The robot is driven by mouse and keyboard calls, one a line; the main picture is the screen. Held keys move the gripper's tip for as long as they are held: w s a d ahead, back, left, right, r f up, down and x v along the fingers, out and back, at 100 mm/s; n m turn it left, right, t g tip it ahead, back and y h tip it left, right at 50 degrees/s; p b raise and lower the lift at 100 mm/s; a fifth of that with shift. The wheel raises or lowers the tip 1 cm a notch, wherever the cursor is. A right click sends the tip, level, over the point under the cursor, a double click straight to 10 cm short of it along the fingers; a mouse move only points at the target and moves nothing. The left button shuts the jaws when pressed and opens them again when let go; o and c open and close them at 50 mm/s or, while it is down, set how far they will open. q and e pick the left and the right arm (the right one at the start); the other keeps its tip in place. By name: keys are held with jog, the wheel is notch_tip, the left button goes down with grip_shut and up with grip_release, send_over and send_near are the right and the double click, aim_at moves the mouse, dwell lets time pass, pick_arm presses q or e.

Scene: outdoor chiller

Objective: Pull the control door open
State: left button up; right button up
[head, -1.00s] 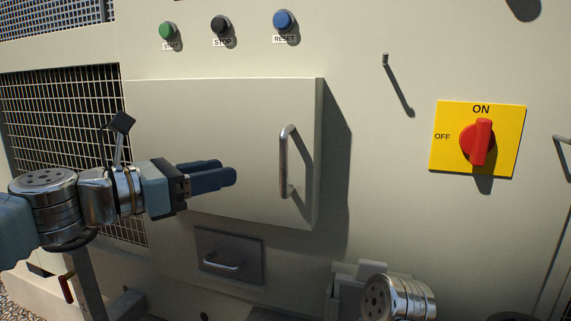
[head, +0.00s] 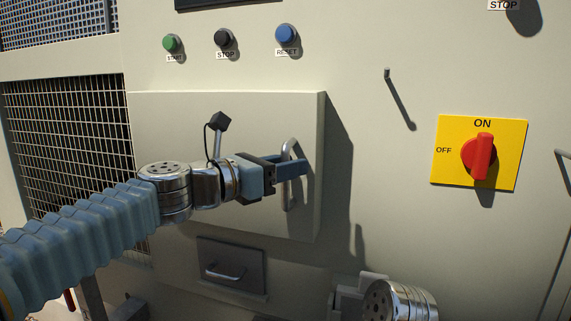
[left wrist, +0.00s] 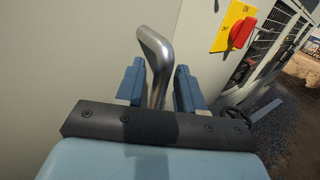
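The control door (head: 160,120) is a cream raised panel on the chiller's front, and no gap shows along its edges. Its upright metal bar handle (head: 290,200) is near the door's right edge. My left gripper (head: 292,168) is at the handle with its blue fingers reaching past it. In the left wrist view the handle (left wrist: 155,50) stands between the two open fingers (left wrist: 158,85), with a visible gap on each side. My right gripper is out of view; only a metal joint of that arm shows at the bottom.
Green start (head: 171,43), black stop (head: 223,38) and blue reset (head: 286,34) buttons sit above the door. A red rotary switch (head: 479,156) on a yellow plate is to the right. A small grey drawer-like panel (head: 232,262) is below. A wire grille (head: 60,140) is at left.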

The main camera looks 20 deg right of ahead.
pick_arm(q)
grip_shut()
dwell(0.3)
